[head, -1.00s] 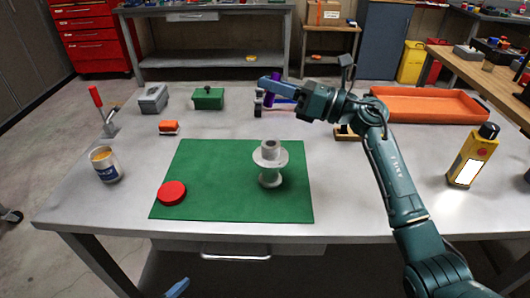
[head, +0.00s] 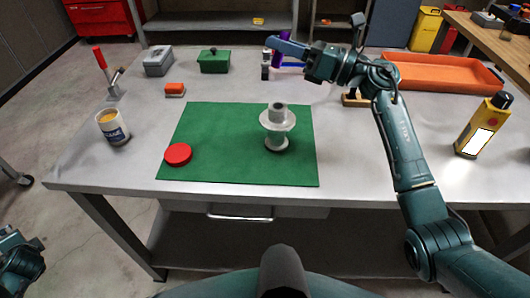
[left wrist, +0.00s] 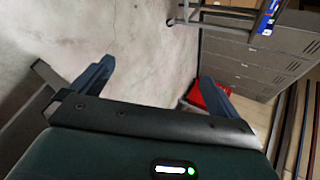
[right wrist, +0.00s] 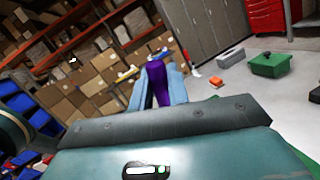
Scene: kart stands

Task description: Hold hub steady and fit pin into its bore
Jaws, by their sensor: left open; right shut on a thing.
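The pale grey hub (head: 277,127), a flanged spool with a hole in its top, stands upright on the green mat (head: 225,150) in the head view. My right gripper (head: 281,54) is shut on the purple pin (head: 276,59), above the table behind the mat and well apart from the hub. The right wrist view shows the pin (right wrist: 158,84) between the fingers. My left gripper (left wrist: 155,80) is open and empty in the left wrist view, over the floor. In the head view only part of my left arm shows at the bottom left corner.
A red disc (head: 178,154) lies on the mat's left part. A mug (head: 113,127), a red-handled clamp (head: 108,72), a green box (head: 214,61) and a grey box (head: 159,61) stand left.

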